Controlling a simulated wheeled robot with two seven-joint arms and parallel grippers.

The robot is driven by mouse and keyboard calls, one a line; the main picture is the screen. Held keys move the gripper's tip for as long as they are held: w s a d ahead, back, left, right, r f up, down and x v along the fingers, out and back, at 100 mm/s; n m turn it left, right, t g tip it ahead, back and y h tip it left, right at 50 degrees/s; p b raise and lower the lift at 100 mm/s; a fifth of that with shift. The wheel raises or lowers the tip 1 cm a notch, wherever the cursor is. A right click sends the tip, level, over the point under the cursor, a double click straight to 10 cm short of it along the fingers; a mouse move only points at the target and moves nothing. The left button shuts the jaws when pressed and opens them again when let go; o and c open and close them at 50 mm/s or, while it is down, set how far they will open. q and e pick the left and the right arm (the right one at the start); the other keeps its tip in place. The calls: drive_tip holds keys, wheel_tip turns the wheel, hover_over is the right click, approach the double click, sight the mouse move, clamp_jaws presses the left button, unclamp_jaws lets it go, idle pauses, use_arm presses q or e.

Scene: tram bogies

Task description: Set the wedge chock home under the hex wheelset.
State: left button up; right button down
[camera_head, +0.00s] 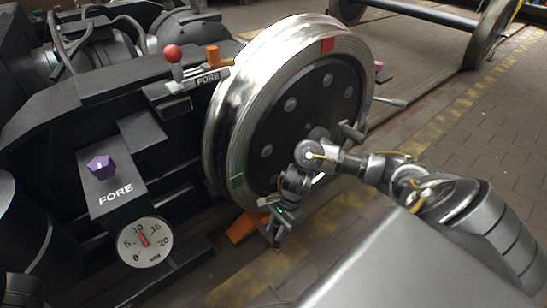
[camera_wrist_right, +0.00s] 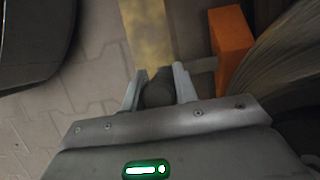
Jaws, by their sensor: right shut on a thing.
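A large steel wheel (camera_head: 318,105), seemingly of the hex wheelset, stands upright in the middle of the head view, with a dark bolted face and red and green rim marks. The orange wedge chock (camera_head: 243,228) is low by its bottom edge. It also shows in the wrist view (camera_wrist_right: 231,48), beside the wheel's tread (camera_wrist_right: 292,60). My right gripper (camera_head: 277,232) is low in front of the wheel. In the wrist view its fingers (camera_wrist_right: 159,88) are shut on a dark round grip (camera_wrist_right: 158,94); a grey bar runs from there towards the chock. Contact between chock and wheel is unclear.
A black bogie frame fills the left, with a purple knob (camera_head: 101,167), a round dial (camera_head: 145,242) and a red-topped lever (camera_head: 173,55). Another wheelset (camera_head: 425,14) stands at the back right. Paved floor (camera_head: 470,120) at right is clear.

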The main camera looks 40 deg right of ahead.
drive_tip(key=d+b, duration=0.1)
drive_tip(key=d, duration=0.1)
drive_tip(key=d+b, duration=0.1)
drive_tip(key=d, duration=0.1)
drive_tip(key=shift+f, duration=0.2)
idle(0.4)
drive_tip(key=c, duration=1)
unclamp_jaws()
drive_tip(key=shift+s, duration=0.1)
